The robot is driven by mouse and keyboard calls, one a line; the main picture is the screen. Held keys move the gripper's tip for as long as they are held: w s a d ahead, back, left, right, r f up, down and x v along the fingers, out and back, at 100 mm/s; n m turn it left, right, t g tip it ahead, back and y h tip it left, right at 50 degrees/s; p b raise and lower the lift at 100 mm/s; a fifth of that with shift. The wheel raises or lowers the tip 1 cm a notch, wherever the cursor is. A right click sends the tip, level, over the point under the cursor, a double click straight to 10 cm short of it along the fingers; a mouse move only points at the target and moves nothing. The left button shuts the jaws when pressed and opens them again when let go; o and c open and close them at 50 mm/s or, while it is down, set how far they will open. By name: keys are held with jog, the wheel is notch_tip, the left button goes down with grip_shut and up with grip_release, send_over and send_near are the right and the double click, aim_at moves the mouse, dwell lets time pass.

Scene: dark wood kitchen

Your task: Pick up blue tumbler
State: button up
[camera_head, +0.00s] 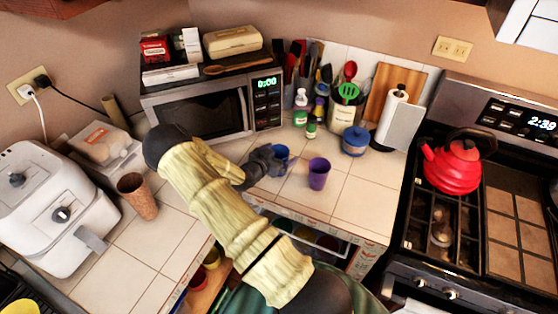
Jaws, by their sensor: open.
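A blue tumbler (281,153) stands on the tiled counter in front of the microwave. My gripper (270,160) is right at it, on its left and near side, and hides part of the tumbler. The gripper is open; I cannot tell whether the fingers are around the tumbler or only beside it. My arm reaches up from the bottom of the view over the counter edge.
A purple cup (319,173) stands just right of the gripper. Behind are the microwave (205,113), small bottles (301,108) and a blue jar (355,141). A brown cup (138,197) stands left. An open drawer (305,236) lies below the counter edge.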

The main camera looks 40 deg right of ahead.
jog(key=shift+c, duration=0.2)
dwell(0.3)
jog(key=c, duration=1)
jog(key=shift+r, duration=0.1)
jog(key=shift+c, duration=0.2)
notch_tip(320, 180, up, 10)
jog(key=b, duration=0.2)
jog(key=shift+b, duration=0.4)
